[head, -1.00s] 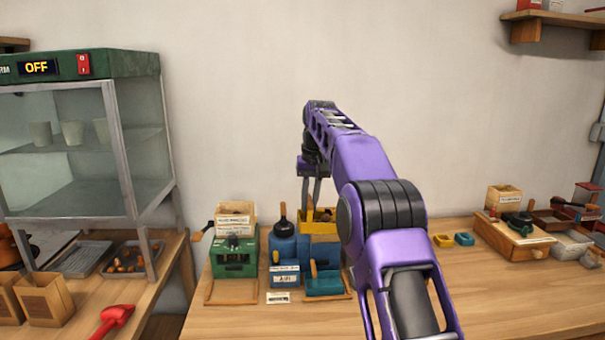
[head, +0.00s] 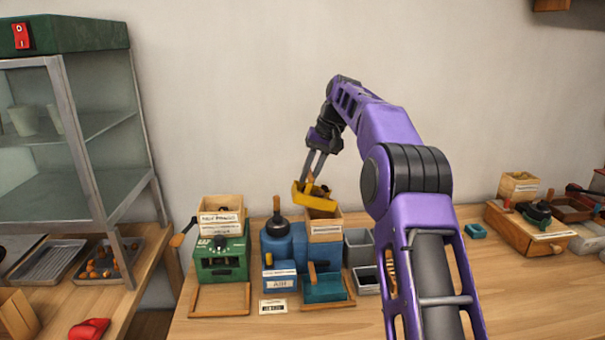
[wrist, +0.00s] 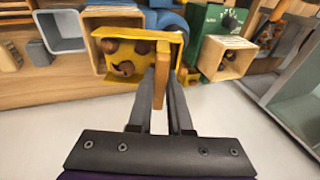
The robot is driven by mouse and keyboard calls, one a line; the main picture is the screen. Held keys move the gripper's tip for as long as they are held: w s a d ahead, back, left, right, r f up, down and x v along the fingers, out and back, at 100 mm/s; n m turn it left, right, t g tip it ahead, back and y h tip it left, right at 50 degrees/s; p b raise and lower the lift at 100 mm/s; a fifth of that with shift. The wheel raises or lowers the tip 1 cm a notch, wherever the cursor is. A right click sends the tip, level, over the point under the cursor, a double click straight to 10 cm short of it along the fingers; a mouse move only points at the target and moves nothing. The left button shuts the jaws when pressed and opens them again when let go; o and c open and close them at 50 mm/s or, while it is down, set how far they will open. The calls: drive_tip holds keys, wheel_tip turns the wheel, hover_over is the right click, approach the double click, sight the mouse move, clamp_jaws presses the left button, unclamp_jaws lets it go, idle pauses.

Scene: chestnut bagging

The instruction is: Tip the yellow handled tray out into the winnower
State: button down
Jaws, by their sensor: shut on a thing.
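The yellow handled tray (head: 314,201) hangs in the air, slightly tilted, in the head view. My gripper (head: 311,177) is shut on its upright wooden handle. In the wrist view the tray (wrist: 104,75) holds a few brown chestnuts (wrist: 124,68), and the handle (wrist: 160,92) stands between the fingers. The tray is just above the wooden hopper (head: 325,231) of a blue machine (head: 283,248). A green crank machine (head: 221,261) with its own wooden hopper (head: 220,219) stands to the left. The labels are too small to tell which machine is the winnower.
Grey bins (head: 358,247) stand right of the blue machine. A teal scoop tray (head: 325,288) sits in front of it. A glass cabinet (head: 75,150) stands at the left.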

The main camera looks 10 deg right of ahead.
drive_tip(key=shift+d+r+y, duration=0.25)
drive_tip(key=shift+d+y, duration=0.2)
drive_tip(key=shift+y, duration=0.05)
drive_tip(key=shift+d+r+y, duration=0.25)
drive_tip(key=shift+d+y, duration=0.2)
drive_tip(key=shift+y, duration=0.05)
drive_tip(key=shift+w+d+r+y, duration=0.1)
drive_tip(key=shift+d+r+y, duration=0.15)
drive_tip(key=shift+d+y, duration=0.7)
drive_tip(key=shift+d+r+y, duration=0.25)
drive_tip(key=shift+d+y, duration=0.5)
drive_tip(key=shift+y, duration=0.3)
drive_tip(key=a+h, duration=0.2)
drive_tip(key=a+f+h, duration=0.1)
drive_tip(key=a+h, duration=0.1)
drive_tip(key=a+f+h, duration=0.1)
drive_tip(key=a+h, duration=0.1)
drive_tip(key=shift+a+r+h, duration=0.3)
drive_tip(key=shift+a+h, duration=0.4)
drive_tip(key=shift+h, duration=0.6)
drive_tip(key=shift+f, duration=0.1)
